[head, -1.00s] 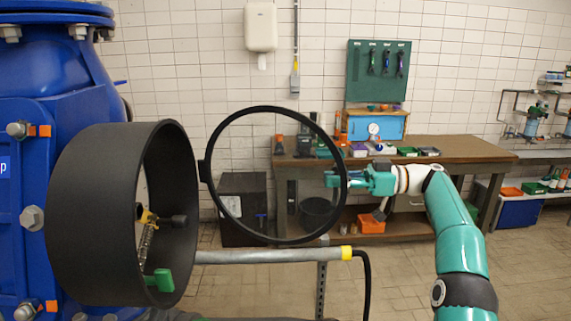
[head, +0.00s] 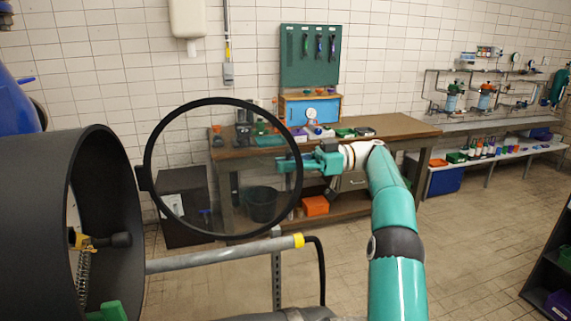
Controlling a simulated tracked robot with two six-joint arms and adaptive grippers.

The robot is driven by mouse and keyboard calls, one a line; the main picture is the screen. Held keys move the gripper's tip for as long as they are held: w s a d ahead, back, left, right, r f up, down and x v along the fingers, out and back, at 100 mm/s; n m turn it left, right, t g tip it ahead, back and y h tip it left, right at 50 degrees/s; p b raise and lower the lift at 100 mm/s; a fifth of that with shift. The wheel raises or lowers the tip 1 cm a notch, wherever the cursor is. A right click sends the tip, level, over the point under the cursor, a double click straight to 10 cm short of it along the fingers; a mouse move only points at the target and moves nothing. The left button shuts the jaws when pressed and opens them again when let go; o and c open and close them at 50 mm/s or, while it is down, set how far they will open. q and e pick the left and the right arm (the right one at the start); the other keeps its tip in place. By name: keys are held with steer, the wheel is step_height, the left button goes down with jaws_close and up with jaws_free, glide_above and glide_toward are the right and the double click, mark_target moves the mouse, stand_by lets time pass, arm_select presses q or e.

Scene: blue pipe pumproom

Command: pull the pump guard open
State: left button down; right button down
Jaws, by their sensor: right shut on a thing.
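The pump guard (head: 157,122) is a round clear disc in a black rim. It stands swung out to the right of the dark drum-shaped housing (head: 35,215), joined to it by a small block at the rim's left side. The housing's mouth is uncovered and shows a yellow fitting (head: 83,240), a spring and a green part inside. My right gripper (head: 290,164) is shut on the guard at the right side of its rim. The exact hold of the fingertips is partly hidden by the rim and the clear disc.
A grey pipe (head: 215,255) with a yellow collar runs below the guard, with a black hose curving down from it. A wooden workbench (head: 395,124) stands behind. A dark shelf (head: 550,265) is at the lower right. Tiled floor between them is open.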

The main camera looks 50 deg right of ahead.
steer(key=c, duration=1.6)
jaws_free()
steer(key=shift+o, duration=0.5)
steer(key=shift+s+d, duration=0.1)
steer(key=shift+d, duration=0.05)
steer(key=shift+c, duration=0.2)
